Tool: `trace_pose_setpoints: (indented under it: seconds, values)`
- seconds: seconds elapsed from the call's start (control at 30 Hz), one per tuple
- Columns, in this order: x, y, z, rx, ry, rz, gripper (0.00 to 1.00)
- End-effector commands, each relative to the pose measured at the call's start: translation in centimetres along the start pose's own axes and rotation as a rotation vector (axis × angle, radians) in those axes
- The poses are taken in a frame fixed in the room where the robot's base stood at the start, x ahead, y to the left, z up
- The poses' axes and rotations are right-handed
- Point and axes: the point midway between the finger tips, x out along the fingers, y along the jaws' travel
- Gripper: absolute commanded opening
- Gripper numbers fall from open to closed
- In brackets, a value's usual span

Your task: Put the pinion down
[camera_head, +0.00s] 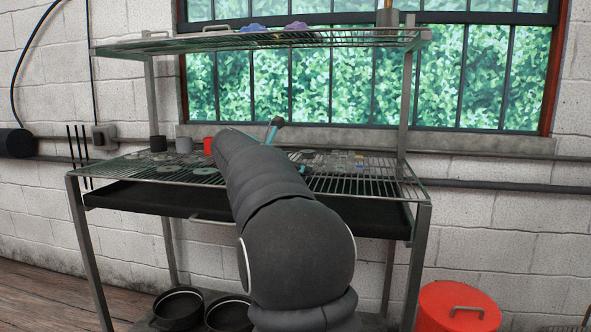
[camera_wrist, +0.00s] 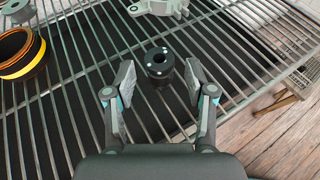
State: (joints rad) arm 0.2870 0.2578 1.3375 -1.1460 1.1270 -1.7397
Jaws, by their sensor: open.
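The pinion appears to be the small dark cylinder with a round hole in its top (camera_wrist: 160,75), in the wrist view. It stands upright on the wire rack (camera_wrist: 75,62). My gripper (camera_wrist: 159,84) is open, with one finger on each side of the cylinder. Gaps show between the cylinder and both fingers, so it looks ungripped. In the head view my arm covers the middle of the rack (camera_head: 385,185), and I cannot make out the cylinder or the fingers there.
An orange-and-black ring (camera_wrist: 36,62) lies to the left, and a grey metal part (camera_wrist: 157,7) sits beyond the cylinder. A red cup (camera_head: 208,146) and several flat parts are on the rack. A shelf (camera_head: 335,38) hangs above. Bare rack lies right of the gripper.

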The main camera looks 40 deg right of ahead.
Motion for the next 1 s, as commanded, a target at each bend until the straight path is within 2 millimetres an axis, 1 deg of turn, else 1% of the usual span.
trace_pose_setpoints:
  seconds: [0.07, 0.17, 0.5, 0.63, 0.8, 1.0]
  values:
    - [-0.3, 0.0, 0.4, 0.002, -0.001, 0.001, 0.55]
    - [-1.6, 0.1, 0.3, 0.0, -0.001, 0.003, 0.55]
    - [-8.2, 0.1, 0.3, 0.0, -0.001, 0.003, 0.55]
    - [-10.2, 0.1, 0.3, 0.0, -0.001, 0.003, 0.55]
    - [-11.8, 0.0, 0.3, 0.001, -0.001, 0.002, 0.55]
    - [-12.2, 0.0, 0.3, 0.0, 0.0, 0.0, 0.55]
